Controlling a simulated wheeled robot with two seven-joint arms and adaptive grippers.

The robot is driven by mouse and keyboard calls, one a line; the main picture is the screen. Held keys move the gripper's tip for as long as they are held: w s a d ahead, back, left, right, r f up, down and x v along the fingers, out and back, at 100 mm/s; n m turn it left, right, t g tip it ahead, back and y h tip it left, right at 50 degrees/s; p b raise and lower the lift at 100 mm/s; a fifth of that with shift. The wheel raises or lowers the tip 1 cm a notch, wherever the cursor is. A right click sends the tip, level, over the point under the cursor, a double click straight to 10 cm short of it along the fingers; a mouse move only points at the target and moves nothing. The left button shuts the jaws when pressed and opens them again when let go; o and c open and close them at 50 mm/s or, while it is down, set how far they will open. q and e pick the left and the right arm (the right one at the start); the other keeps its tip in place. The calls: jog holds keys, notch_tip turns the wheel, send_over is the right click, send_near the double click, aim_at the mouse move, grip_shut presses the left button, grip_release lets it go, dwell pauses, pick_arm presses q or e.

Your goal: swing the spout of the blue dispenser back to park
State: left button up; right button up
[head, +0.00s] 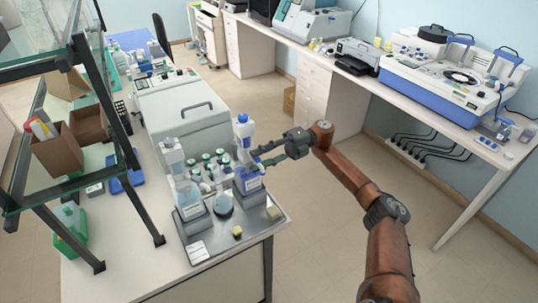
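The blue dispenser (247,179) is a bottle of blue liquid with a tall white head and a blue cap. It stands upright at the right rear of a grey metal tray (208,233). Its spout is too small to make out clearly. My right gripper (258,157) reaches in from the right beside the dispenser's upper part, with its two fingers apart and pointing left. I cannot tell whether a finger touches the dispenser. My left gripper is not in view.
A second dispenser (188,191) with paler liquid stands at the tray's left. A small flask (223,204) and several green-capped bottles (207,160) sit between and behind. A large grey machine (183,108) stands behind. A glass shelf rack (73,175) is at left.

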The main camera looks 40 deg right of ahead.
jog(key=s+d, duration=0.1)
jog(key=d, duration=1)
jog(key=shift+d, duration=0.3)
